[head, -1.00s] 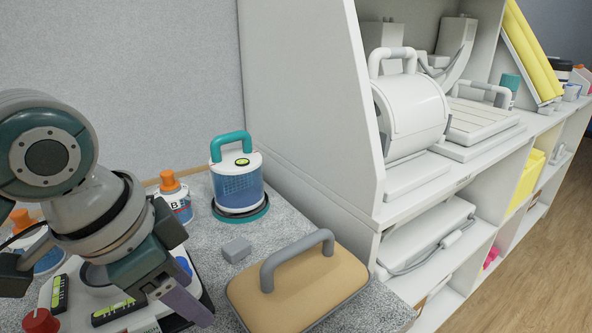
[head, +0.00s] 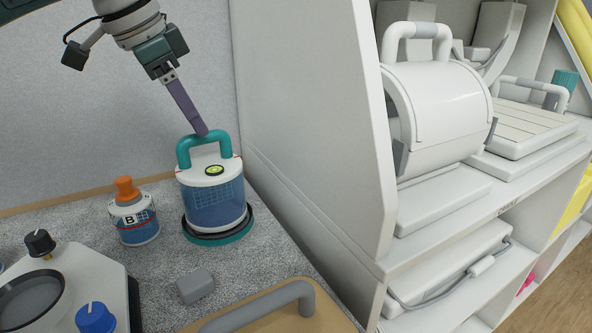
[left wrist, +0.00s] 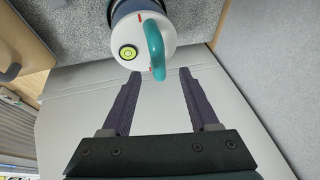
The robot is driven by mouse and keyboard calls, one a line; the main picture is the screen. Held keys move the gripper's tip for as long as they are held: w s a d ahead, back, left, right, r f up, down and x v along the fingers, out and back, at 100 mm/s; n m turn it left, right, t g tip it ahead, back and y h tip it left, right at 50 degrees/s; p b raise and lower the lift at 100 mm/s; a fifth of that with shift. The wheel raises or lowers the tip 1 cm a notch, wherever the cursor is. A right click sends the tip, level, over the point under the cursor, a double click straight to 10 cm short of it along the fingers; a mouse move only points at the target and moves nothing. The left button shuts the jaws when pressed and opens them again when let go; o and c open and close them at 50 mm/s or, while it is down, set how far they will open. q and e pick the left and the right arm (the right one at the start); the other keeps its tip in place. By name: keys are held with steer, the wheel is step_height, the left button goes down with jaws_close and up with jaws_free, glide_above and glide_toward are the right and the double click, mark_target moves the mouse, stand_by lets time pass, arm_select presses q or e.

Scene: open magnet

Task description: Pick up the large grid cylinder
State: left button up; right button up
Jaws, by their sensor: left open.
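The large grid cylinder (head: 214,205) stands upright on the speckled counter, with a blue grid body, white top, bubble level and teal handle. It stands on a dark and teal round base. My left gripper (head: 203,133) is open at the top of the handle in the head view, coming down from above. In the left wrist view the cylinder's white lid (left wrist: 128,35) is ahead, and the handle's near end lies between the two open fingertips of the left gripper (left wrist: 159,74). I cannot tell whether a finger touches it. My right gripper is not in view.
An orange-capped bottle (head: 135,215) stands left of the cylinder. A small grey block (head: 195,286) and a tan, grey-handled case (head: 270,320) are in front. A white device with knobs (head: 75,285) is front left. The white shelf's side wall (head: 310,130) rises to the right.

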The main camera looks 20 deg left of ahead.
mark_target(197, 135)
arm_select(q)
steer(key=f, duration=0.4)
steer(key=shift+w, duration=0.35)
steer(key=shift+w+f, duration=0.4)
steer(key=shift+f, duration=0.2)
jaws_close()
stand_by(0.5)
steer(key=shift+r, duration=0.15)
